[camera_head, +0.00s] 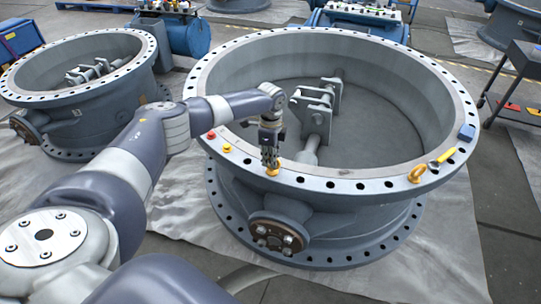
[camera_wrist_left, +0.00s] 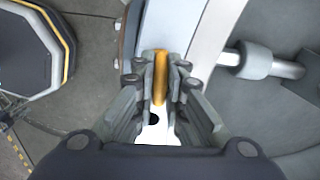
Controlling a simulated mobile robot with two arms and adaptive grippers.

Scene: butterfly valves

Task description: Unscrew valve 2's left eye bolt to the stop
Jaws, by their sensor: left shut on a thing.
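The large grey butterfly valve (camera_head: 340,185) in the middle has a wide top flange with bolt holes. Its left eye bolt (camera_head: 273,171) is yellow and stands on the near part of the flange. My left gripper (camera_head: 270,163) points down over this eye bolt and is shut on its ring. In the left wrist view the yellow ring (camera_wrist_left: 160,77) shows edge-on between the two fingers. Its lower shank is hidden. A second yellow eye bolt (camera_head: 417,174) stands further right on the flange. My right gripper is not in view.
On the flange lie a red piece (camera_head: 211,135), a small yellow piece (camera_head: 227,148), a yellow tool (camera_head: 445,155) and a blue block (camera_head: 466,132). Another valve (camera_head: 90,105) stands at the left. A dark cart (camera_head: 520,90) stands at the right. The valve's inside is open below the rim.

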